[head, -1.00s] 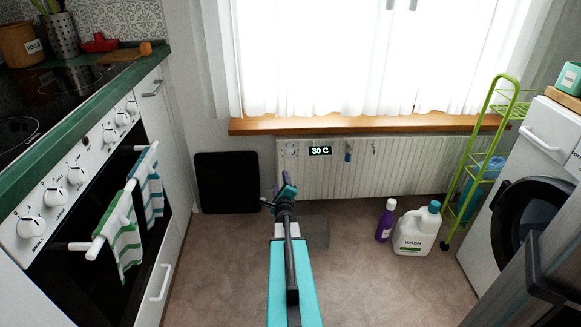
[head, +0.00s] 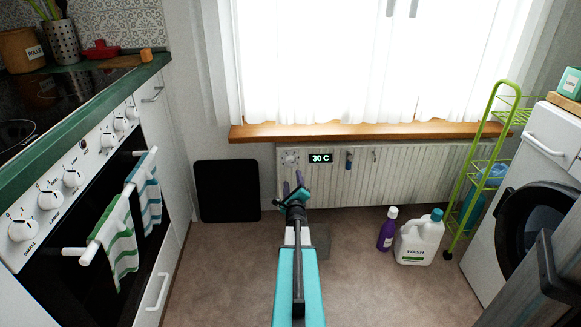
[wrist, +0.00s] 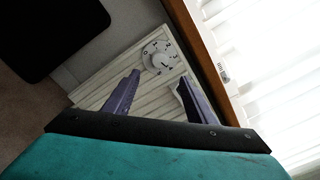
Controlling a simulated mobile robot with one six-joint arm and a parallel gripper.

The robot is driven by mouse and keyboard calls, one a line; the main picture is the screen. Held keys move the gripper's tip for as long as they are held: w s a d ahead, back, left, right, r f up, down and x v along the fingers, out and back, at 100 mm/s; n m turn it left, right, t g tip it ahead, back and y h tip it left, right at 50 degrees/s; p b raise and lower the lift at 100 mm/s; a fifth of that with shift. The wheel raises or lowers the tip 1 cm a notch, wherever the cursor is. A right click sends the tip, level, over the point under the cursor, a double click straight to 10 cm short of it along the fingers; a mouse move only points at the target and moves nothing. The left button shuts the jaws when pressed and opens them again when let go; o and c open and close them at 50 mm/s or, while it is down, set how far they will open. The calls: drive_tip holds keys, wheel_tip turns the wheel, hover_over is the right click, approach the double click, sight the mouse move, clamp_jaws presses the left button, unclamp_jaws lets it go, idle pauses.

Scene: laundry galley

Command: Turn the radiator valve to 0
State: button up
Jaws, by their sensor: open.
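The radiator valve (wrist: 160,57) is a round white dial with dark markings at the radiator's upper left corner. It is small and pale in the head view (head: 290,158). I cannot tell which number it is set to. The white ribbed radiator (head: 410,172) is under the window. My gripper (wrist: 159,77) is open and empty, its two purple fingers pointing toward the valve. In the wrist view the dial lies just beyond and between the fingertips, apparently apart from them. In the head view my gripper (head: 293,188) is below the valve.
A display (head: 321,158) reading 30 C is right of the valve. A black panel (head: 227,190) leans on the wall at left. The wooden sill (head: 370,131) is above. A purple bottle (head: 387,230) and white jug (head: 418,239) stand on the floor at right.

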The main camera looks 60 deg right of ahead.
sight(291, 163)
drive_tip(key=b+x, duration=0.3)
drive_tip(key=x, duration=0.7)
drive_tip(key=shift+w+d+f, duration=0.1)
drive_tip(key=shift+w+d, duration=0.1)
drive_tip(key=shift+d, duration=0.15)
drive_tip(key=shift+x, duration=0.85)
drive_tip(key=shift+c, duration=0.4)
drive_tip(key=c, duration=1)
drive_tip(key=shift+o, duration=0.2)
drive_tip(key=shift+a, duration=0.15)
